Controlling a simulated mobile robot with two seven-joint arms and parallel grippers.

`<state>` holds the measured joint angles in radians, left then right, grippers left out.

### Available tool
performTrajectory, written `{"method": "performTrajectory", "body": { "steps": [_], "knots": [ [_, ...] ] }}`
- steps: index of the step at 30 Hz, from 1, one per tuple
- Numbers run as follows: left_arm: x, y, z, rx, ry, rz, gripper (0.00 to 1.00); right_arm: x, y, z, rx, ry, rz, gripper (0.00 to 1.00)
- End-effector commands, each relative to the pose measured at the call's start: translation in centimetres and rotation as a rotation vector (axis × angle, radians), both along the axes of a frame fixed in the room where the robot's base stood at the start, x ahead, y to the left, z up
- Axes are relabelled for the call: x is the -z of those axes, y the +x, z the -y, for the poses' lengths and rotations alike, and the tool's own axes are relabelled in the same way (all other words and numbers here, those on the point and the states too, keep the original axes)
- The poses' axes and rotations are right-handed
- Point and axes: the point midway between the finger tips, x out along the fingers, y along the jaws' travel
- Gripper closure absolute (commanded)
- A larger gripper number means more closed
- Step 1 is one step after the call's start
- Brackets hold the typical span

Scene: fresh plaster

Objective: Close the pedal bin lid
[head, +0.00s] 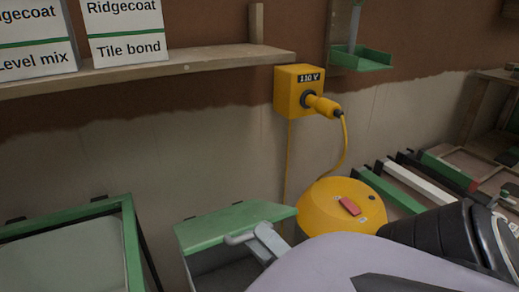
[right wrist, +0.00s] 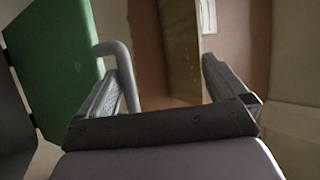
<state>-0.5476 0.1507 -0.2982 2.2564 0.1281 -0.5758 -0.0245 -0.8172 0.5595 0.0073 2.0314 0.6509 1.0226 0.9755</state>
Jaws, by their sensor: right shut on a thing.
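The pedal bin's green lid (head: 235,222) is at the lower middle of the head view, tilted up, with a dark gap beneath its front edge. The lid also fills the upper left of the right wrist view (right wrist: 60,50). A grey curved handle (head: 240,238) sits at the lid's front edge and shows beside one finger in the wrist view (right wrist: 118,60). My right gripper (head: 266,240) is at this handle and shut on it; the exact contact is partly hidden by my arm. My left gripper is not in view.
A yellow round machine (head: 330,203) with a red switch is close beside my right arm. Its cable runs to a yellow 110 V box (head: 299,90). A wooden shelf (head: 190,66) with two labelled packs hangs above.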

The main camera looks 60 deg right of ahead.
Motion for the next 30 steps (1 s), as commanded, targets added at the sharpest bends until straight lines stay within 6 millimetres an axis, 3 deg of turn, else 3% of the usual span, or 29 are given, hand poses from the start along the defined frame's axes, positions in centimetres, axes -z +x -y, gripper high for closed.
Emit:
{"method": "performTrajectory", "body": {
  "steps": [15,16,17,18,30],
  "knots": [
    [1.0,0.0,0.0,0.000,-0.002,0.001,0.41,1.8,-3.2,0.0,0.004,-0.003,0.028,0.25],
    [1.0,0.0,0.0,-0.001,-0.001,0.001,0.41,1.9,-3.3,-0.1,0.004,-0.003,0.028,0.36],
    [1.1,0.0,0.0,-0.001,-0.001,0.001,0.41,2.1,-3.5,-0.1,0.004,-0.003,0.028,0.64],
    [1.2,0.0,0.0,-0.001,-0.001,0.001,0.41,2.3,-3.7,0.0,0.003,-0.002,0.027,0.73],
    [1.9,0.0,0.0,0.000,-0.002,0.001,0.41,4.2,-5.7,0.1,0.003,0.000,0.022,0.73]
  ]
}}
